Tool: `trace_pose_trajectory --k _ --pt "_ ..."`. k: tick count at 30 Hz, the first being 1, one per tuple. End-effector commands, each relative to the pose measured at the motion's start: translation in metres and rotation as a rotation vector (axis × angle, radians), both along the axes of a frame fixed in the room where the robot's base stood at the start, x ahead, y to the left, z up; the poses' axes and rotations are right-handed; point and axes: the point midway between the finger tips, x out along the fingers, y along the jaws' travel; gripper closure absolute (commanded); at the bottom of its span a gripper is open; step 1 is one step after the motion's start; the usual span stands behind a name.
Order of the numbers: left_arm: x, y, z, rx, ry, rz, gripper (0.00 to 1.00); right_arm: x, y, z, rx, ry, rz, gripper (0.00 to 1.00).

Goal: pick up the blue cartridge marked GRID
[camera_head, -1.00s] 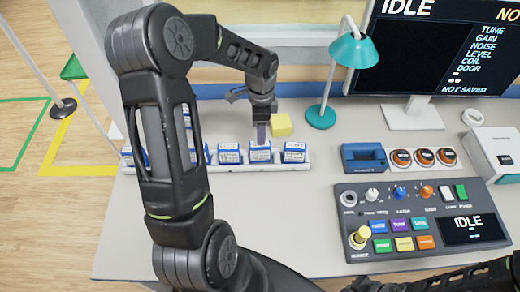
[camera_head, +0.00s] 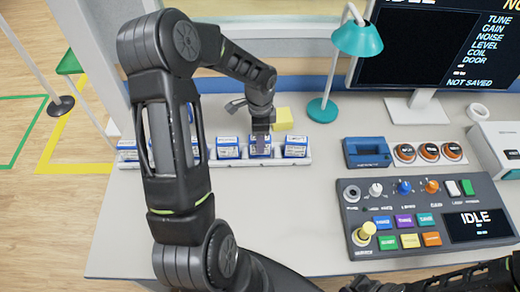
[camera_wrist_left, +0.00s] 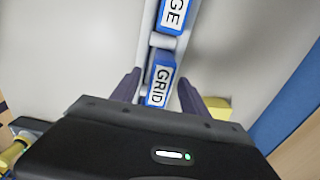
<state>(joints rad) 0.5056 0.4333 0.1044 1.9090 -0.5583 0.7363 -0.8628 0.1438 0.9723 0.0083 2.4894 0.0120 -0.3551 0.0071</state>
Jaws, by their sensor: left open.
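The blue cartridge marked GRID (camera_wrist_left: 160,82) has a white label and sits in the white rack, with its lettering readable in the left wrist view. In the head view the cartridge (camera_head: 261,151) under my gripper is partly covered by the fingers. My left gripper (camera_head: 261,138) points down over it. In the left wrist view its two dark fingers (camera_wrist_left: 159,92) are apart, one on each side of the GRID cartridge. Whether they touch it I cannot tell. Part of my right arm shows at the bottom right, with its gripper (camera_head: 368,285) cut by the frame edge.
Other blue cartridges stand in the white rack (camera_head: 305,160), including one at right (camera_head: 296,146) and one at left (camera_head: 228,147). A yellow block (camera_head: 284,115) lies behind. A teal lamp (camera_head: 323,108), blue device (camera_head: 367,153) and control panel (camera_head: 420,215) stand to the right.

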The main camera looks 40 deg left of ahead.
Motion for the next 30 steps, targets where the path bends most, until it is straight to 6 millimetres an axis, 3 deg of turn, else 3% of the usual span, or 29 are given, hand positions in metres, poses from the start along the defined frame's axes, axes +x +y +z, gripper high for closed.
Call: trace_pose_trajectory --k 18,30 --pt "0.0005 -0.0001 -0.0008 0.000 -0.001 0.000 0.47 0.0001 0.0004 -0.0002 0.001 0.000 0.001 1.00" --pt "0.0004 -0.0002 -0.0008 0.000 -0.001 0.000 0.79 0.0001 0.0004 -0.0003 0.001 0.000 0.000 1.00"
